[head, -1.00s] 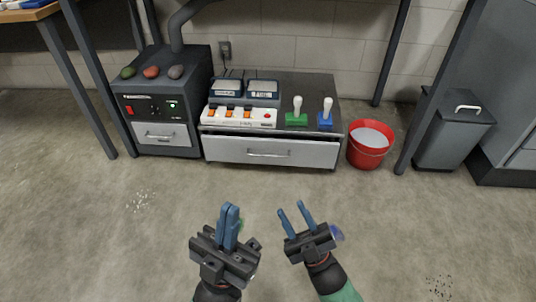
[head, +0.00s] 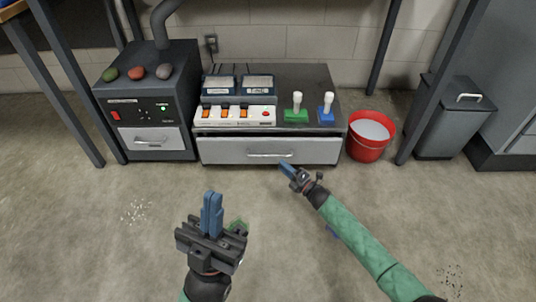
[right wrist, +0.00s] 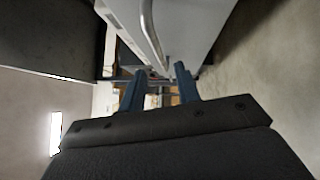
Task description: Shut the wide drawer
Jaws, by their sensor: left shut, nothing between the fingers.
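The wide drawer (head: 222,151) is the light grey front low in the dark cabinet, with a bar handle (head: 270,154) at its middle. A dark strip shows above its front; how far out it stands is hard to tell. My right gripper (head: 284,167) is just in front of and below the handle. In the right wrist view, its fingers (right wrist: 160,85) are apart with nothing held, and the handle (right wrist: 150,35) and drawer front (right wrist: 188,25) lie just beyond them. My left gripper (head: 212,198) is shut and empty, in front of the cabinet above the floor.
A dark unit (head: 180,90) with a small drawer stands at the left. A red bucket (head: 370,140) stands close at the right, beside a table leg.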

